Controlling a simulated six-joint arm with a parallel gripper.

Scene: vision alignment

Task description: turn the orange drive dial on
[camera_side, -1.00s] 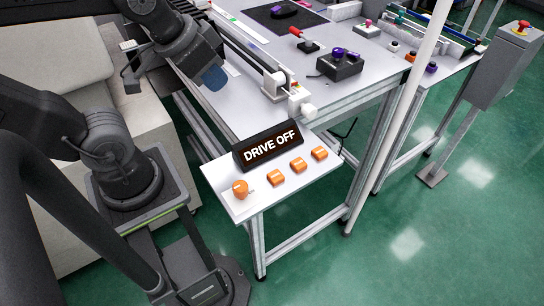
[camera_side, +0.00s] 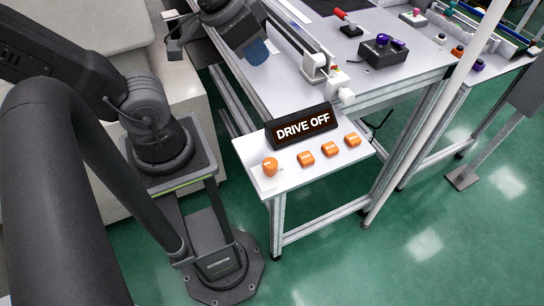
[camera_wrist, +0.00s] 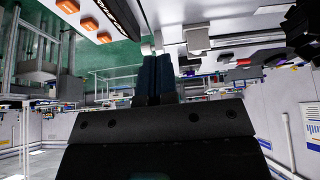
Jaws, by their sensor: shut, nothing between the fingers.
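The orange drive dial (camera_side: 270,166) is a round knob at the left end of a small white shelf (camera_side: 290,181) in the side view. Behind it a black sign (camera_side: 303,126) reads "DRIVE OFF". My gripper (camera_side: 257,52) is high in the side view, above the bench and well apart from the dial, with its blue fingertips pointing down. In the wrist view my gripper's blue fingers (camera_wrist: 155,78) are together and empty. I cannot make out the dial in the wrist view; part of the sign (camera_wrist: 122,18) shows at its top edge.
Three orange blocks (camera_side: 329,149) sit in a row right of the dial. A rail with a white end block (camera_side: 315,65) runs along the bench. A dark box with purple knobs (camera_side: 383,49) and a red-handled lever (camera_side: 347,22) stand farther back. A pale pole (camera_side: 422,125) rises at right.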

